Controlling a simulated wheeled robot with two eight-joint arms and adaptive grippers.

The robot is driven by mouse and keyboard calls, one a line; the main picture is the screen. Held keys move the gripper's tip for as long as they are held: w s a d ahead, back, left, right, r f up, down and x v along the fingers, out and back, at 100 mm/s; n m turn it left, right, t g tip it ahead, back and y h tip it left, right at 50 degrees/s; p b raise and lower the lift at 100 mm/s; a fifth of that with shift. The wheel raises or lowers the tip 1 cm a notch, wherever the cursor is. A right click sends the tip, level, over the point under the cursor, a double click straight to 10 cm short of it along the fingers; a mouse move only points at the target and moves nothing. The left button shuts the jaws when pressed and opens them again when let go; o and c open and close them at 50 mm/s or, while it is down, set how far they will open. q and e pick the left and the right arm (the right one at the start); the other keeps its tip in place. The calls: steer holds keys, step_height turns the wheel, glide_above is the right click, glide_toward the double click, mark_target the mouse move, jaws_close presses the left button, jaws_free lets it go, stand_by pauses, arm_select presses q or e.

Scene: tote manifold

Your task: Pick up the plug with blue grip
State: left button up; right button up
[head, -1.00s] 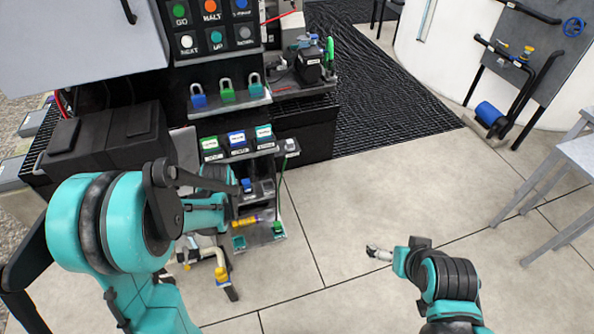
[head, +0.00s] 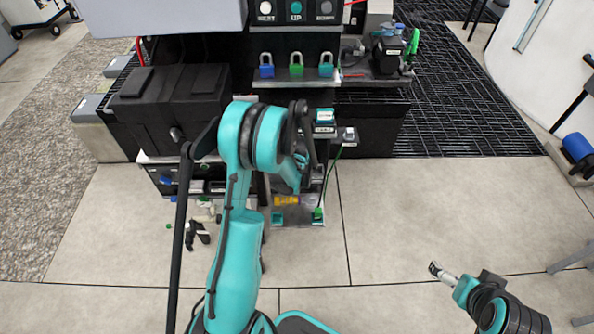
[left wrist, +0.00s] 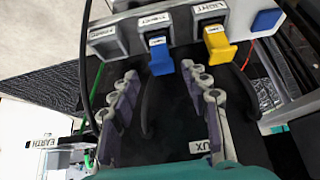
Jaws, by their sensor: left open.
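The plug with the blue grip (left wrist: 161,60) sits in a labelled grey socket on the panel in the left wrist view. My left gripper (left wrist: 164,74) is open. Its fingertips are to either side below the blue grip, with nothing held between them. I cannot tell how far the grip is from the fingertips in depth. In the head view, my left arm covers the blue plug and most of its gripper. My right gripper (head: 437,270) is over the bare floor at the lower right, too small to tell open or shut.
A yellow-grip plug (left wrist: 219,46) sits in the socket just right of the blue one. A black cable (left wrist: 84,70) runs down left of the fingers.

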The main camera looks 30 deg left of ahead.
arm_select(q)
steer(key=b+x, duration=0.1)
steer(key=x, duration=0.3)
steer(key=shift+a+b, duration=0.1)
steer(key=shift+b, duration=0.2)
steer(key=shift+r, duration=0.1)
steer(key=shift+c, duration=1.3)
jaws_close()
steer(key=shift+r, duration=0.1)
